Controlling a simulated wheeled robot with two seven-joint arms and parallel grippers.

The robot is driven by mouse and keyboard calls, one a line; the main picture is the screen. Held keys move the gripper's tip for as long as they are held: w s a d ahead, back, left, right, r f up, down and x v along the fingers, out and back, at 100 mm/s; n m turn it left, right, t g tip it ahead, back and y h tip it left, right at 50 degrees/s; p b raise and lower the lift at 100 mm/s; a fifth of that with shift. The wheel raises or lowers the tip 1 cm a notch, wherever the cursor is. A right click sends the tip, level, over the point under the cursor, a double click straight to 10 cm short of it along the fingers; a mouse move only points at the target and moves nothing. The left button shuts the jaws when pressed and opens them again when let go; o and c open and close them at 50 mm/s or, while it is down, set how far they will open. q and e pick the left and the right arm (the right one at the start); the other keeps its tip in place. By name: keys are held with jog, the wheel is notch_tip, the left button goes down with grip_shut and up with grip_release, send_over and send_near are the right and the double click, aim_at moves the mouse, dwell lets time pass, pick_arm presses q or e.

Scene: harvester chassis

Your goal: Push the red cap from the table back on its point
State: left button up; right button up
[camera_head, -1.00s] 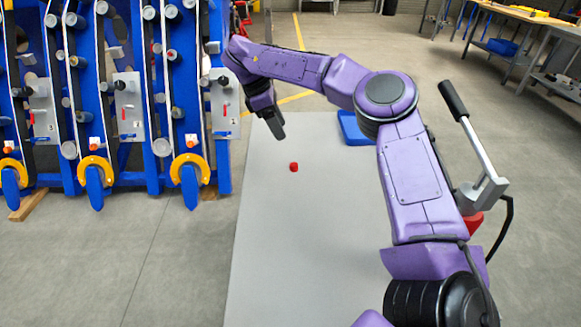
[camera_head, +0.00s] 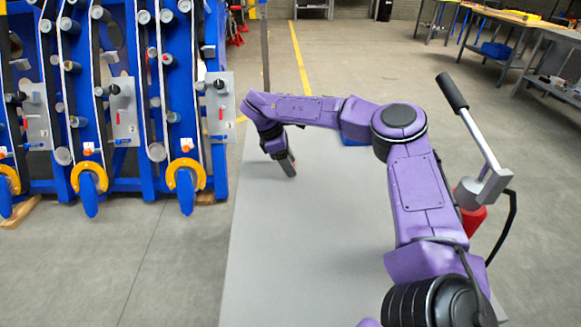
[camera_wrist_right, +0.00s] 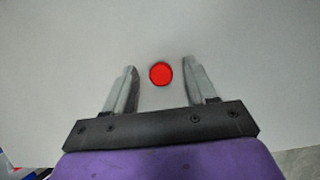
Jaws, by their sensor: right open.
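The red cap (camera_wrist_right: 161,73) is on the grey table (camera_head: 290,250). In the right wrist view it shows as a round red disc between the fingertips, with a gap to each finger. My right gripper (camera_head: 287,168) is open and points down over the table's left part. Its two fingers show in the wrist view (camera_wrist_right: 160,75) on either side of the cap. In the head view the gripper hides most or all of the cap. The blue harvester chassis (camera_head: 215,160) stands left of the table. My left gripper is out of view.
Yellow wheel-like rings (camera_head: 186,174) and grey plates (camera_head: 220,105) are on the chassis side. Workbenches (camera_head: 555,70) stand far back right. The table's near part is clear.

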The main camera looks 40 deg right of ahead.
grip_shut()
jog(key=shift+r, duration=0.2)
